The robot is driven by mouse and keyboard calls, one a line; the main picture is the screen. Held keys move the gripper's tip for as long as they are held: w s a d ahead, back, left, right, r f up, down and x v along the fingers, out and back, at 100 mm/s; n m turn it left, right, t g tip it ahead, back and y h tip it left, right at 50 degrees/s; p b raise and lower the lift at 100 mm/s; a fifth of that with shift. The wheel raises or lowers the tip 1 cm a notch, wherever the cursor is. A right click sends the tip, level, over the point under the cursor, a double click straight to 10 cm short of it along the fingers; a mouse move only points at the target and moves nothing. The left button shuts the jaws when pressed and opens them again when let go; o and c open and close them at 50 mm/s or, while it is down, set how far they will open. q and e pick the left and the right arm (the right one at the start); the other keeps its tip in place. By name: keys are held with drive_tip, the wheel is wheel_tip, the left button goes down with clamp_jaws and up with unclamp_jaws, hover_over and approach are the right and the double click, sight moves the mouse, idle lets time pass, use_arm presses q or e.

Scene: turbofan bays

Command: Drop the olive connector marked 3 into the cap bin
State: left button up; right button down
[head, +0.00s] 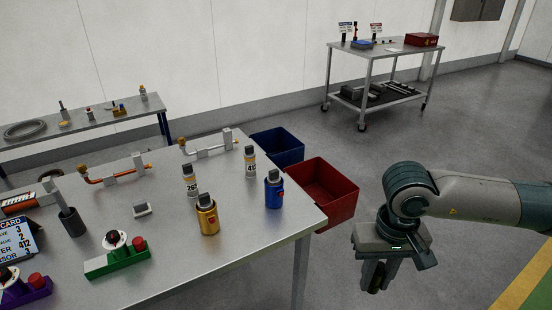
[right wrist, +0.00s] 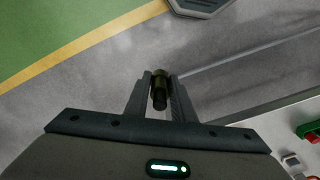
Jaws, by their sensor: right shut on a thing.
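My right gripper (head: 378,280) points down over the floor, to the right of the red bin. It is shut on an olive connector (right wrist: 160,88), which shows between the two fingers in the right wrist view. Its number cannot be read. An open red bin (head: 338,206) stands at the table's right end, and an open blue bin (head: 277,154) is behind it. No label on either bin is readable, so I cannot tell which is the cap bin. The gripper is apart from both bins. My left gripper is not in view.
The metal table (head: 190,248) holds a blue canister (head: 273,190), a yellow canister (head: 207,216), two pale bottles, pipe fittings and a green block with a red button (head: 118,262). A cart (head: 385,52) stands at the back. The floor between is clear.

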drive_tip(key=s+f, duration=0.4)
drive_tip(key=f, duration=1.1)
drive_tip(key=shift+w, duration=0.1)
